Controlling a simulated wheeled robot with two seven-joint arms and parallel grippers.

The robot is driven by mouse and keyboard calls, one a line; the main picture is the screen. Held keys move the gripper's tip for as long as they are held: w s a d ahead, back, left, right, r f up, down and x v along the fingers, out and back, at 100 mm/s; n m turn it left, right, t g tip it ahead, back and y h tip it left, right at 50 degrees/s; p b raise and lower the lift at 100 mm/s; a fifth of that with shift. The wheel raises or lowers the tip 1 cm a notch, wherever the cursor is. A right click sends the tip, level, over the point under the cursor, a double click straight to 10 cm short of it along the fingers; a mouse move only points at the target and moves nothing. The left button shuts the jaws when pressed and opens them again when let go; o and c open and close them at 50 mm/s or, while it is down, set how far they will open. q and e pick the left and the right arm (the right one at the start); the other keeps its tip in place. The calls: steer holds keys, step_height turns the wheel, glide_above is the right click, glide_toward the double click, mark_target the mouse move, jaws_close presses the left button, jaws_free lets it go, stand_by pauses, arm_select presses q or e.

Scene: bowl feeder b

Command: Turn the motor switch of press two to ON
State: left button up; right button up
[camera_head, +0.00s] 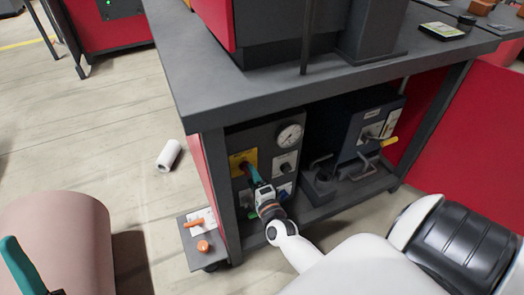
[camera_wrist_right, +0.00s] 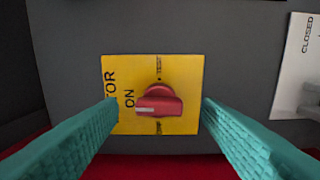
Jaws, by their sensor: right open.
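The motor switch (camera_wrist_right: 158,102) is a red knob on a yellow plate (camera_wrist_right: 183,72) marked "ON" and "...TOR"; part of the lettering is hidden. The knob's white mark points left in the right wrist view, toward the "ON" lettering. The plate also shows in the head view (camera_head: 238,160), on a dark panel under the table. My right gripper (camera_wrist_right: 160,125) is open, its teal fingers on either side of the knob and apart from it. It also shows in the head view (camera_head: 252,172), reaching to the panel. My left gripper (camera_head: 18,265) shows only partly at the lower left.
The dark table (camera_head: 190,75) overhangs the panel. A round gauge (camera_head: 290,135) and a black knob (camera_head: 287,165) sit right of the plate. A yellow-handled lever (camera_head: 388,142) is farther right. A small stand with an orange knob (camera_head: 203,246) is at the left; a white roll (camera_head: 168,155) lies on the floor.

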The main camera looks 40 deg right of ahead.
arm_select(q)
steer(key=w+f+g+y+p, duration=0.1)
steer(key=w+f+g, duration=0.3)
steer(key=w, duration=0.1)
steer(key=shift+d+f+g+y+p, duration=0.25)
steer(key=shift+g+y+p, duration=0.05)
steer(key=shift+g+y, duration=0.1)
arm_select(e)
steer(key=v, duration=0.9)
steer(key=shift+s, duration=0.2)
arm_select(q)
steer(key=shift+s, duration=0.1)
arm_select(e)
steer(key=shift+a, duration=0.1)
